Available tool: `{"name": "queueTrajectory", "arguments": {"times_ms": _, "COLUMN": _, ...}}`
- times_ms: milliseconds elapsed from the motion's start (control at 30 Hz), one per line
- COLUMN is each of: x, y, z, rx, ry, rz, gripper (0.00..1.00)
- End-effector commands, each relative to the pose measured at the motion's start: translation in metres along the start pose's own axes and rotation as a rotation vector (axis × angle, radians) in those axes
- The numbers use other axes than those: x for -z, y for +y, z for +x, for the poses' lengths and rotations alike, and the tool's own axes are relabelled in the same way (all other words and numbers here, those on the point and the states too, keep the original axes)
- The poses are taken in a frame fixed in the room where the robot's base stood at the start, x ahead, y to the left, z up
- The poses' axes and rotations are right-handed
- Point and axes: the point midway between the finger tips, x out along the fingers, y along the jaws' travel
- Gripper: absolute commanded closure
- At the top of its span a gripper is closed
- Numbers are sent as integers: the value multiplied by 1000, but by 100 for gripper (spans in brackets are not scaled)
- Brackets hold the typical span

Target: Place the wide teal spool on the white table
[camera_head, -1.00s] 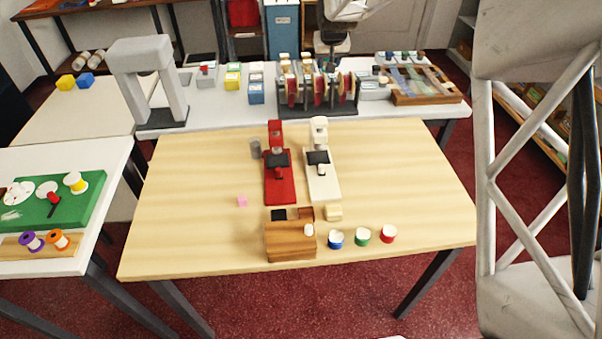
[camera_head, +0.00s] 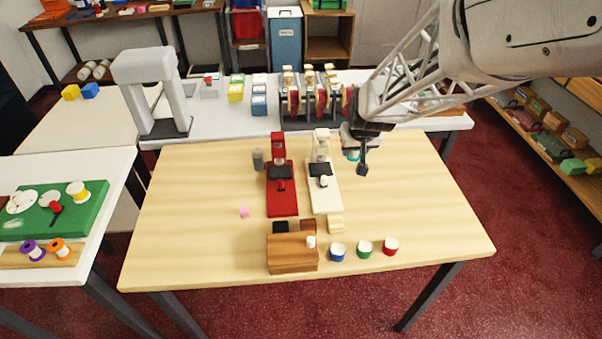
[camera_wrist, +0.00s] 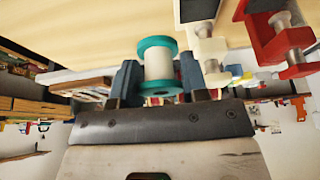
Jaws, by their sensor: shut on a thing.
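My gripper (camera_head: 356,157) is shut on the wide teal spool (camera_wrist: 157,43). The spool has teal flanges and a pale core, and stands between the two fingers in the wrist view. In the head view only a bit of teal (camera_head: 352,155) shows beside the fingers. The gripper hangs over the right rear of the wooden table (camera_head: 420,215), right of the cream machine. One white table (camera_head: 215,135) runs along the back, behind the wooden one. Another white-topped table (camera_head: 100,165) is at the left.
A red machine (camera_head: 281,185) and a cream machine (camera_head: 326,185) stand mid-table. A wooden block (camera_head: 292,258) and blue, green and red cups (camera_head: 364,248) are in front. A grey arch (camera_head: 150,75) and a disc rack (camera_head: 318,105) occupy the back table. The left table holds a green board (camera_head: 95,205).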

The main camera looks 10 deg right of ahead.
Motion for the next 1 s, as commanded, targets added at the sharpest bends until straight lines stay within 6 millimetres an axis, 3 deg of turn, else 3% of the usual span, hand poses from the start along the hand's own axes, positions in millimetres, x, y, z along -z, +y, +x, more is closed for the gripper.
{"name": "queueTrajectory", "arguments": {"times_ms": 100, "x": -37, "y": 2, "z": 0, "rx": -1, "ry": -1, "rz": 1, "gripper": 85}}
{"name": "queueTrajectory", "arguments": {"times_ms": 600, "x": -179, "y": 4, "z": 6, "rx": -11, "ry": -1, "rz": 5, "gripper": 85}}
{"name": "queueTrajectory", "arguments": {"times_ms": 800, "x": -211, "y": 3, "z": 8, "rx": -15, "ry": -1, "rz": 5, "gripper": 85}}
{"name": "queueTrajectory", "arguments": {"times_ms": 1000, "x": -221, "y": 3, "z": 8, "rx": -16, "ry": 0, "rz": 5, "gripper": 85}}
